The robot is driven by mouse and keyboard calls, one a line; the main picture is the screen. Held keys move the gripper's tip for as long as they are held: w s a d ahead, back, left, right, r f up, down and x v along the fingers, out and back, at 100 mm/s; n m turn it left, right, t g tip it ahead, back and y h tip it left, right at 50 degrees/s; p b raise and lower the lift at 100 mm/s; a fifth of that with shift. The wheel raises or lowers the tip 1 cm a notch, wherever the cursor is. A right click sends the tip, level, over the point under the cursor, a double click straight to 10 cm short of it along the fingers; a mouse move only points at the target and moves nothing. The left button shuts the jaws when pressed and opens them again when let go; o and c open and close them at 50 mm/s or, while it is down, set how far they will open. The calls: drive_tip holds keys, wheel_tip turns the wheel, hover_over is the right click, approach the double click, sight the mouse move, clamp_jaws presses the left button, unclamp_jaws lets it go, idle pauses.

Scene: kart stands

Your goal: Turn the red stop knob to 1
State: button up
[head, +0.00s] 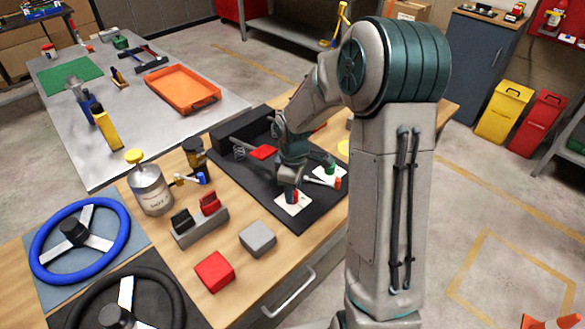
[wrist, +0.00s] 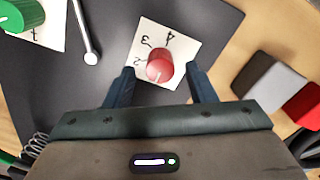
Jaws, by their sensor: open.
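The red stop knob (wrist: 160,65) sits on a white card (wrist: 184,42) with the digits 4, 3 and 2 visible in the wrist view. I cannot see a 1 on this card. A small pale mark shows on the knob, on the side towards my gripper. My gripper (wrist: 160,76) is open, with one finger on each side of the knob; I cannot tell whether they touch it. In the head view my gripper (head: 290,190) is low over the card (head: 288,208), and it hides most of the knob.
A green knob (wrist: 20,14) on its own card stands left in the wrist view, with a thin pale-tipped lever (wrist: 90,57) between. A grey block (head: 258,238) and a red block (head: 214,271) lie on the wooden top. Blue and black steering wheels (head: 120,222) lie at front left.

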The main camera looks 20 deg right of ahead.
wheel_tip(320, 180, up, 12)
drive_tip(key=shift+b, duration=0.3)
drive_tip(key=shift+s, duration=0.1)
drive_tip(key=s+r+m+t, duration=0.1)
drive_tip(key=s+m, duration=0.4)
drive_tip(key=s, duration=0.5)
drive_tip(key=s+r+m+t, duration=0.2)
drive_tip(key=s+m, duration=0.4)
drive_tip(key=s, duration=0.5)
drive_tip(key=shift+r+m, duration=0.3)
drive_tip(key=shift+r, duration=0.55)
drive_tip(key=shift+a, duration=0.1)
